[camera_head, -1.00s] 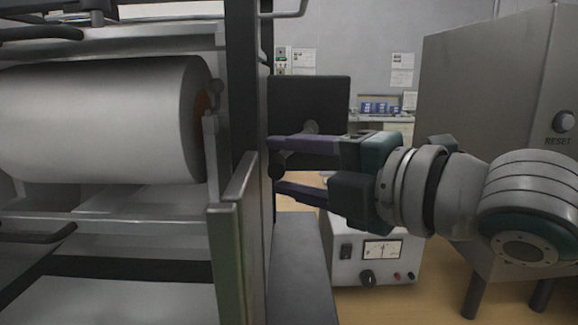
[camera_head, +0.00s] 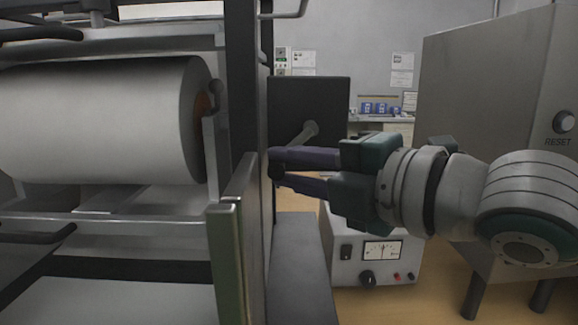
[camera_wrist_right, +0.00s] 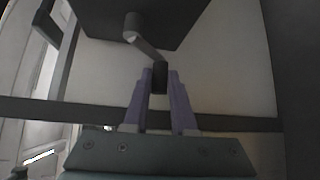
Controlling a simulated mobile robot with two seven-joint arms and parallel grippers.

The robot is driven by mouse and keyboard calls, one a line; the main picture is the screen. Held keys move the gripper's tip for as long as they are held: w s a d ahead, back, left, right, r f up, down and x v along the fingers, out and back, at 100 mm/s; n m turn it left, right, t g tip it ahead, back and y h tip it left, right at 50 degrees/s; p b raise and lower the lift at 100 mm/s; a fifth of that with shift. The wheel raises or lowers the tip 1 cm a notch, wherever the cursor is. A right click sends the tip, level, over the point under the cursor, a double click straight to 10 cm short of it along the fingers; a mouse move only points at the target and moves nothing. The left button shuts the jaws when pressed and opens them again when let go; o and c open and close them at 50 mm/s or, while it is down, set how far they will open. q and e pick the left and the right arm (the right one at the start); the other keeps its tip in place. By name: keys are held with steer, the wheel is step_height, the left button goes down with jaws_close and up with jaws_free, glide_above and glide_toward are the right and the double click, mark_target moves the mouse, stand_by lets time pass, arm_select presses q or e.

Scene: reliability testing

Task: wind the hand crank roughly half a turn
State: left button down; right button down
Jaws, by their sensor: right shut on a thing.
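The hand crank (camera_head: 303,136) shows in the head view as a grey arm running down and left from a hub on a dark box (camera_head: 330,97). In the right wrist view the crank arm (camera_wrist_right: 146,46) slants from its hub to a dark handle (camera_wrist_right: 160,77). My right gripper (camera_head: 280,169) reaches in from the right, its purple fingers closed around the handle. In the wrist view the fingertips of this gripper (camera_wrist_right: 160,82) stand on both sides of the handle. In the head view the fingers and the frame partly hide the handle. My left gripper is not in view.
A large white roller (camera_head: 105,120) in a metal frame fills the left. A dark post (camera_head: 245,80) stands close left of the fingertips. A meter box (camera_head: 375,262) is below my right gripper, and a grey cabinet (camera_head: 480,100) with a RESET button is at the right.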

steer(key=shift+a+r+m+t+y+b, duration=0.15)
steer(key=shift+m+t+y+b, duration=0.3)
steer(key=shift+b, duration=0.25)
steer(key=c, duration=0.7)
jaws_free()
steer(key=shift+c, duration=0.2)
steer(key=v, duration=1)
steer(key=shift+w+r, duration=0.1)
steer(key=shift+r, duration=0.05)
